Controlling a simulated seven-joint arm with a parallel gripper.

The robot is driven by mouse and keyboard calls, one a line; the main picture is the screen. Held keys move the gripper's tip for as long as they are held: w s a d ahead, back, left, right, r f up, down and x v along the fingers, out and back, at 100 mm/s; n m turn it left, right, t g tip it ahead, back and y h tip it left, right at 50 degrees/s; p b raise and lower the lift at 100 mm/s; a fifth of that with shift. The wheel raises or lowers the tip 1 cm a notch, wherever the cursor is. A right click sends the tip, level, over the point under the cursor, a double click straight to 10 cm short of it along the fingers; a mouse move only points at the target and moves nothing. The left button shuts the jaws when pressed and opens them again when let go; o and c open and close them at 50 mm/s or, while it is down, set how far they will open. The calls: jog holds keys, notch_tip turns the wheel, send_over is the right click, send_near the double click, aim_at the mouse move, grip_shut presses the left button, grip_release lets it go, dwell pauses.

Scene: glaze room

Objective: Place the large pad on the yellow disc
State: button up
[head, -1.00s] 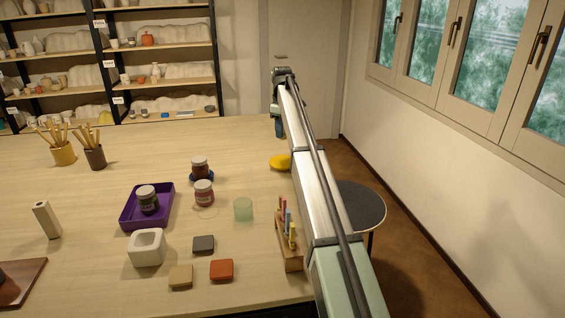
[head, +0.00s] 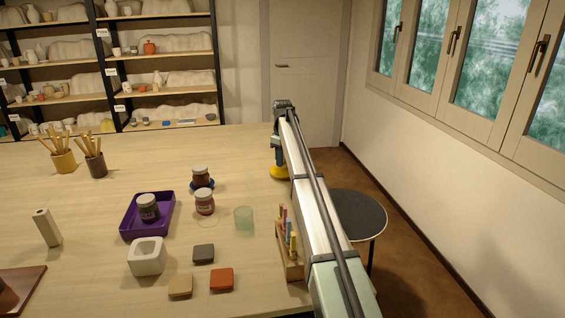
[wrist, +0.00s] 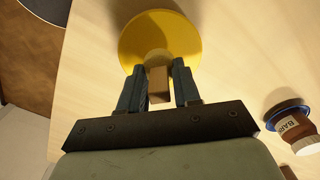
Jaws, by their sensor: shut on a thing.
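The yellow disc (head: 279,173) lies flat on the table near its far right side. It also shows at the top of the wrist view (wrist: 150,28). My gripper (wrist: 158,74) is shut on a small brown block (wrist: 158,86), seen between the two dark fingers; it may be the large pad, but its full size is hard to judge. The fingertips and block overlap the disc's near edge, with a shadow on the disc. I cannot tell whether the block touches it. In the head view my gripper is right over the disc and the block is hidden.
Grey (head: 204,253), tan (head: 180,286) and red (head: 221,279) pads lie near the front. A jar on a blue base (head: 201,178) stands left of the disc. A purple tray (head: 133,222), green cup (head: 243,218) and pen rack (head: 290,262) stand nearer. The table's right edge is close.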

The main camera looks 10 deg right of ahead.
jog(key=shift+f, duration=0.7)
jog(key=shift+f, duration=0.15)
jog(key=o, duration=1)
jog(key=shift+o, duration=0.2)
notch_tip(320, 180, up, 12)
jog(key=shift+r, duration=0.2)
